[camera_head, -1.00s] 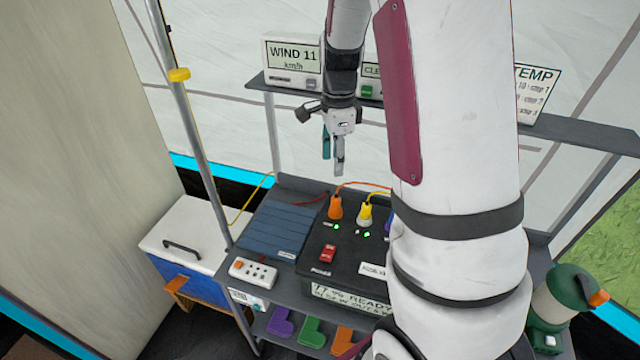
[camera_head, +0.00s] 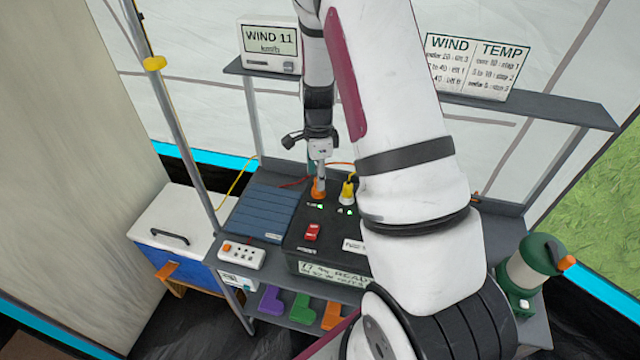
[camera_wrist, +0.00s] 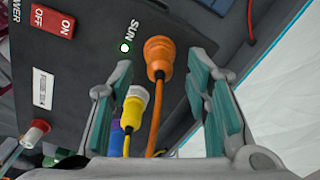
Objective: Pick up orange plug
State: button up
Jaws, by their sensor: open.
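The orange plug (camera_head: 318,190) sits upright in the top of the black power box (camera_head: 300,238), beside a green light marked SUN. In the wrist view the orange plug (camera_wrist: 160,57) lies between the fingers, towards the far end, with its orange cable running back towards the wrist. My gripper (camera_head: 319,183) is directly above and around the plug in the head view, partly hiding it. In the wrist view my gripper (camera_wrist: 160,85) is open, its teal pads apart on either side of the plug, with no clear contact.
A yellow plug (camera_head: 348,192) stands close to the right of the orange one; in the wrist view a blue plug shows beyond it. A red switch (camera_head: 312,232) is on the box. A blue ribbed panel (camera_head: 262,214) lies left. A green lantern (camera_head: 530,275) stands right.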

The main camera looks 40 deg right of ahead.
jog(key=shift+f, duration=1.15)
grip_shut()
